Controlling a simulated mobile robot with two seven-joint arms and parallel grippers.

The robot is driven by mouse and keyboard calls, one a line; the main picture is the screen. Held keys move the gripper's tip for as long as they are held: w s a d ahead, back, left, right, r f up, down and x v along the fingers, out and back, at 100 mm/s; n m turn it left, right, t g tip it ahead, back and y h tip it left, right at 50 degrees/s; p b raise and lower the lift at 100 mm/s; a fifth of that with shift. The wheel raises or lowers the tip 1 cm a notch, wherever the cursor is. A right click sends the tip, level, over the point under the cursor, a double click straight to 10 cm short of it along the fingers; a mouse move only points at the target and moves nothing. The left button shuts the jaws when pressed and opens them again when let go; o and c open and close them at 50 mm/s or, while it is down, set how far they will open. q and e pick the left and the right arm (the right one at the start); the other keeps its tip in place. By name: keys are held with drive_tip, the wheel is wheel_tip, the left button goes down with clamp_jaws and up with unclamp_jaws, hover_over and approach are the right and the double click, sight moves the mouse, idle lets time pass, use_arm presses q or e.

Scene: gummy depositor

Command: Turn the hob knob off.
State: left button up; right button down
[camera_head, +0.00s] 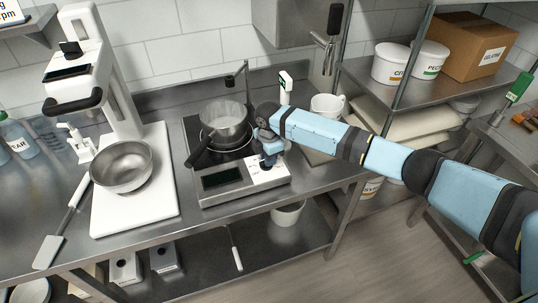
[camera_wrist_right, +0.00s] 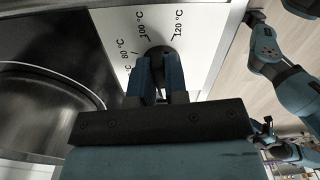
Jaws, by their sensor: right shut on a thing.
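The hob (camera_head: 245,192) has a dark display and a white dial panel at its front. My right gripper (camera_head: 268,158) reaches in from the right, pointing down over that panel. In the right wrist view, the gripper (camera_wrist_right: 160,75) is shut on the dark round hob knob (camera_wrist_right: 160,52), one finger on each side. The dial marks 80, 100 and 120 °C show around the knob. The fingers hide part of the knob, and I cannot tell which mark it points to. My left gripper is not in view.
A steel bowl (camera_head: 122,166) sits on a white stand at the left. A shelf rack is at the right.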

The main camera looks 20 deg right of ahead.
drive_tip(key=shift+a+n, duration=0.1)
drive_tip(key=shift+n, duration=1.2)
drive_tip(key=c, duration=1.1)
unclamp_jaws()
drive_tip(key=shift+c, duration=0.2)
drive_tip(key=shift+w, duration=0.1)
wheel_tip(320, 180, up, 14)
drive_tip(key=b, duration=0.1)
drive_tip(key=shift+f, duration=0.1)
